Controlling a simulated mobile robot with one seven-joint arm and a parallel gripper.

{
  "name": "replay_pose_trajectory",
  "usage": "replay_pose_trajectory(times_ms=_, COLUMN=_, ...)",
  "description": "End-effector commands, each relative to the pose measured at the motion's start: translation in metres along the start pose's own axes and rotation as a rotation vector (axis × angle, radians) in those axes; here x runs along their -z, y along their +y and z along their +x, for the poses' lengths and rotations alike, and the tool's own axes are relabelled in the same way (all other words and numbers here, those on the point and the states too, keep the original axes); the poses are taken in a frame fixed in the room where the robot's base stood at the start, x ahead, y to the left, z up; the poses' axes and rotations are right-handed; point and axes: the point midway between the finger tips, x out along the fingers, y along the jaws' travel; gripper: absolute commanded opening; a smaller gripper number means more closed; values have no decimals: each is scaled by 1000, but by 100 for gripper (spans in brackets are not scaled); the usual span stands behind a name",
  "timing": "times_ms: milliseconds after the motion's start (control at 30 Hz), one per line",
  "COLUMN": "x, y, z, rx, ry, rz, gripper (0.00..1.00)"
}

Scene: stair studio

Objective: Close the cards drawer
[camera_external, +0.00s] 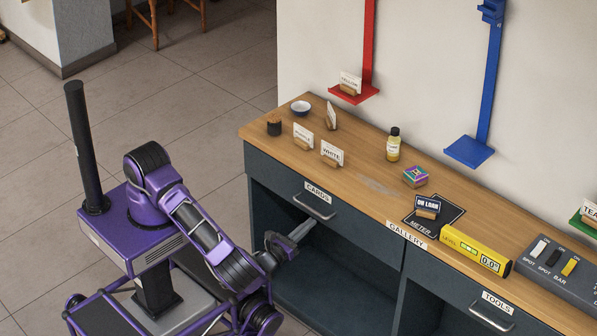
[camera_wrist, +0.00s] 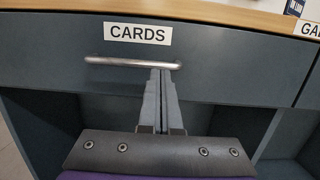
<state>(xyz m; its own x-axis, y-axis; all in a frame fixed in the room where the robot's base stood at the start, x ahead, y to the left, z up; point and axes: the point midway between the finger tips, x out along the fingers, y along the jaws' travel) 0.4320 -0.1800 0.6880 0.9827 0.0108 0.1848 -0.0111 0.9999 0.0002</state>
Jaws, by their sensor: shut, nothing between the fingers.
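The cards drawer (camera_external: 345,218) is a dark grey-blue front under the wooden counter, with a white CARDS label (camera_external: 318,191) and a metal bar handle (camera_external: 314,207). Its front looks about flush with the cabinet in the external view; a small gap cannot be ruled out. In the wrist view the drawer front (camera_wrist: 220,75) fills the upper part, with the handle (camera_wrist: 130,62) level below the label. My gripper (camera_external: 309,226) is shut and empty. Its fingertips (camera_wrist: 160,73) are at the handle, right of its middle in the wrist view; contact cannot be told.
The counter (camera_external: 378,185) holds several name cards, a bowl (camera_external: 301,108), a bottle (camera_external: 393,145), a colourful box (camera_external: 415,176) and a yellow level (camera_external: 475,251). An open shelf space (camera_external: 320,280) lies below the drawer. A TOOLS drawer (camera_external: 495,304) is at the right.

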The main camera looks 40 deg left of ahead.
Motion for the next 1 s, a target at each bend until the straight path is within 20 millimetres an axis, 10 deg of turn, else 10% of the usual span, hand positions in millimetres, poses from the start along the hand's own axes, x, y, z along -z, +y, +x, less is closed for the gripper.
replay_pose_trajectory(times_ms=500, x=-1, y=-1, z=-109, rx=3, ry=-1, rz=-1, gripper=0)
replay_pose_trajectory(times_ms=1000, x=3, y=4, z=-124, rx=-37, ry=18, rz=-19, gripper=0)
